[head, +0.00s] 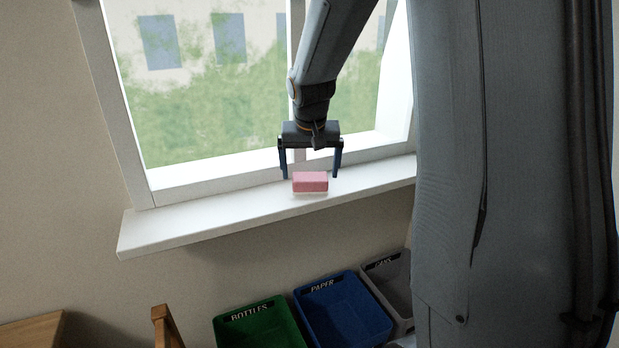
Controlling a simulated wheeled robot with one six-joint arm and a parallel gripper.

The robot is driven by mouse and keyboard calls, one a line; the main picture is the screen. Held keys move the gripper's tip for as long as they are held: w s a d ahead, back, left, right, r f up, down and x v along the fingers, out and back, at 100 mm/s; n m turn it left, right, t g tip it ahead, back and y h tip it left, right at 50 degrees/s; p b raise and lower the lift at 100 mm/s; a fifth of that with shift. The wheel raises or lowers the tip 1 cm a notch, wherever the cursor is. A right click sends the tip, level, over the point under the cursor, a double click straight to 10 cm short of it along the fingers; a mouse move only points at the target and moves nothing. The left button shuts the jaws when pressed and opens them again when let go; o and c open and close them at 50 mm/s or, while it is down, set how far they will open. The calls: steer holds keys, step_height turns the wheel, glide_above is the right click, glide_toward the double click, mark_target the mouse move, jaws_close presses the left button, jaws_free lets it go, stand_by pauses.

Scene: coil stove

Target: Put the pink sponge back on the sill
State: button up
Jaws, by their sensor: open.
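The pink sponge (310,182) is a small block on the white window sill (200,222), near the sill's front edge and right of its middle. A faint shadow shows under its front, and I cannot tell for sure whether its whole underside touches the sill. My gripper (310,177) is open and points down from above. Its two fingers stand apart to the left and right of the sponge, with a gap visible on both sides.
The window frame (215,175) rises right behind the sill. Below stand a green bin (258,326) labelled BOTTLES, a blue bin (345,312) labelled PAPER and a grey bin (388,277). A wooden piece (160,325) is at the lower left. The sill's left part is clear.

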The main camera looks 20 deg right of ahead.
steer(key=b+v, duration=0.2)
steer(key=v, duration=0.7)
steer(key=s+a+f+n+g, duration=0.1)
steer(key=s+a+f, duration=0.2)
steer(key=s+f, duration=0.3)
steer(key=s+a+f+n+g+y, duration=0.1)
steer(key=s+a+f+n, duration=0.1)
steer(key=s+a+f, duration=0.2)
steer(key=s+a+f+n+g, duration=0.1)
steer(key=s+a+f, duration=0.2)
steer(key=s+f, duration=0.6)
steer(key=shift+s+a+f+n+y, duration=0.3)
steer(key=shift+s+f+y, duration=0.05)
steer(key=shift+f+y, duration=0.05)
